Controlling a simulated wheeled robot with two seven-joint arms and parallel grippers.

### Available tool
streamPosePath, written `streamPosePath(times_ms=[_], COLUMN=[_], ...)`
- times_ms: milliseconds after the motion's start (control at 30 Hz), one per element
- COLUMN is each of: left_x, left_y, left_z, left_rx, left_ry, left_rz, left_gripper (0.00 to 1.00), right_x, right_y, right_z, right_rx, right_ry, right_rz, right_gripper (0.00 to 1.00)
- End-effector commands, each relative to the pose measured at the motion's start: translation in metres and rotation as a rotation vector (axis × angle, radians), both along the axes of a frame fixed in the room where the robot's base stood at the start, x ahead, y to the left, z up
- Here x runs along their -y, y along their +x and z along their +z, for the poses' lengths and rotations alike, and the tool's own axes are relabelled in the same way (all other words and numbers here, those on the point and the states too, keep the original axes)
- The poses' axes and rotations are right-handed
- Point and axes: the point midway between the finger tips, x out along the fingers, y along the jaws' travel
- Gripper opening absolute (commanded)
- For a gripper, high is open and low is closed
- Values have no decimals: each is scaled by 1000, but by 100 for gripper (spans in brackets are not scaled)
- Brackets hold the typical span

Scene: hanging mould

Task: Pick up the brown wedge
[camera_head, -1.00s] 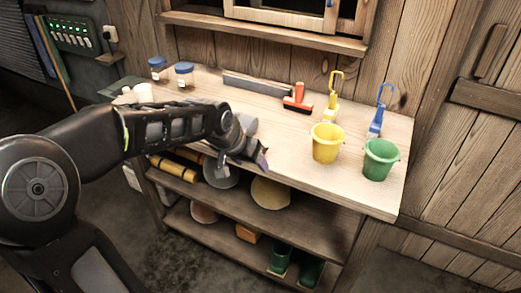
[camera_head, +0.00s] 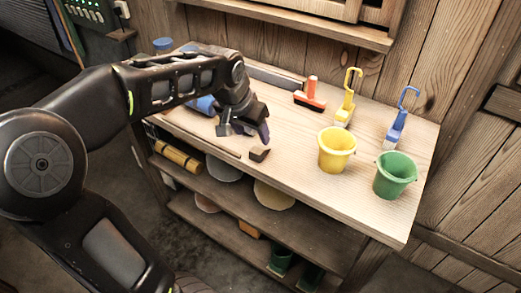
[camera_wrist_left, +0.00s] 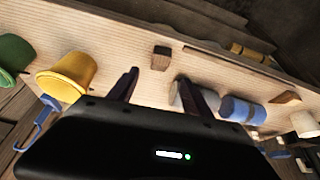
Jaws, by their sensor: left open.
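The brown wedge (camera_head: 259,154) lies on the wooden tabletop near its front edge, in the head view. In the left wrist view a small brown block (camera_wrist_left: 161,58), which appears to be this wedge, lies just beyond the fingertips, roughly in line with the gap between them. My left gripper (camera_head: 245,132) is open and empty, above the table and close behind the wedge. Its two dark fingers (camera_wrist_left: 158,82) stand apart in the left wrist view. My right gripper is not in view.
A yellow bucket (camera_head: 336,152) and a green bucket (camera_head: 395,177) stand to the right. Blue and grey cylinders (camera_wrist_left: 243,112) lie beside my gripper, with another brown wedge-shaped piece (camera_wrist_left: 285,98) farther right. Tabletop between wedge and yellow bucket is clear.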

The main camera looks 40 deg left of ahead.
Motion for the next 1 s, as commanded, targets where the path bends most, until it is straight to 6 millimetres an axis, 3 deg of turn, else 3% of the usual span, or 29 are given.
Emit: streamPosePath(times_ms=[300,667,1000], left_x=[0,-1,-2], left_y=[9,11,27], left_z=[-24,-28,-69], left_rx=[-3,-2,-4], left_ry=[-1,-1,-1], left_rz=[-1,0,0], left_gripper=[58,58,58], right_x=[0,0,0], right_y=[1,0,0], right_z=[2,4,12], right_rx=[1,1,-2], right_ry=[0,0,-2], right_rz=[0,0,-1], right_gripper=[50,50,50])
